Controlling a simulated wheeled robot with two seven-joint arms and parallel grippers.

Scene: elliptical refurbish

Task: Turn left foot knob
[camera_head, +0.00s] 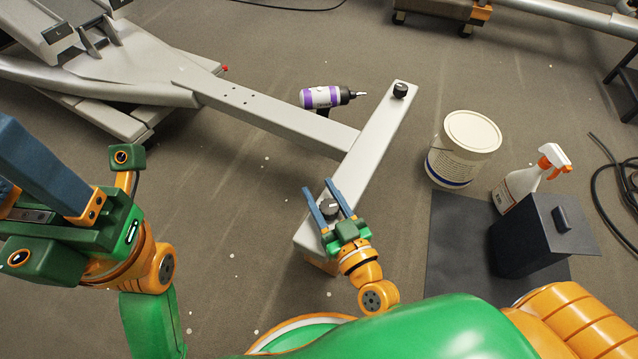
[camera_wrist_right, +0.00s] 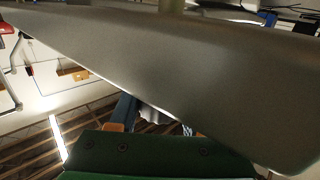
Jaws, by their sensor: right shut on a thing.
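The pale grey foot bar (camera_head: 375,140) of the elliptical lies crosswise on the floor with a black knob near each end. The near knob (camera_head: 330,206) sits between the blue fingers of my right gripper (camera_head: 322,198), which is shut on it from the near side. The far knob (camera_head: 400,91) stands free at the other end. In the right wrist view, the grey bar (camera_wrist_right: 190,70) fills most of the picture, and the knob is mostly hidden. My left gripper (camera_head: 12,155) is raised at the left edge, away from the bar, with its fingers partly cut off.
A purple and white drill (camera_head: 325,97) lies beside the long grey beam (camera_head: 265,112). A white bucket (camera_head: 470,135), a spray bottle (camera_head: 525,180) and a dark box (camera_head: 535,235) stand on the right, near a dark mat (camera_head: 455,235). A black cable (camera_head: 605,190) lies at far right.

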